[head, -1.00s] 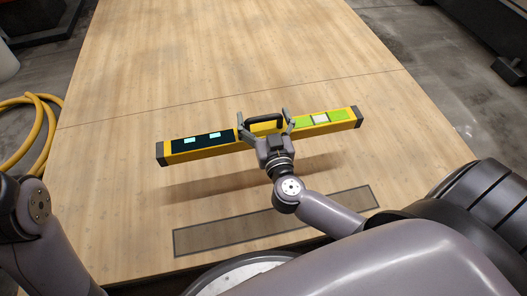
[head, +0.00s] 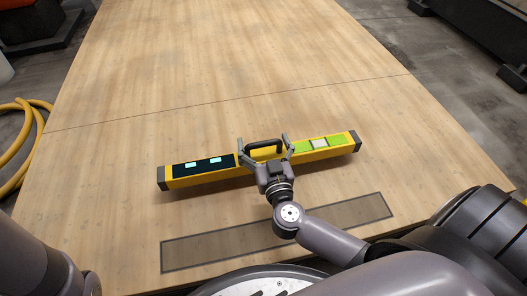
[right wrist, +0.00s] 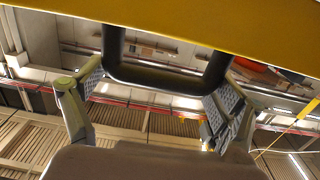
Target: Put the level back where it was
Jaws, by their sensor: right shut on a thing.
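The level (head: 207,172) is a long yellow bar with dark end caps, a dark display panel on its left, a green panel with a pale window on its right and a black handle. It lies crosswise over the wooden table, close to its surface; I cannot tell whether it touches. My right gripper (head: 264,151) is shut on the level at its handle. The right wrist view shows the black handle (right wrist: 165,77) between the fingers and the yellow body above. A dark-outlined rectangle (head: 205,249) is marked on the table nearer me, partly hidden by my right arm. My left gripper is out of view.
The wooden table (head: 240,50) is clear beyond the level, with a thin seam across it. A yellow hose (head: 22,150) lies on the floor at the left. Dark equipment stands beyond the table at the upper left and upper right.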

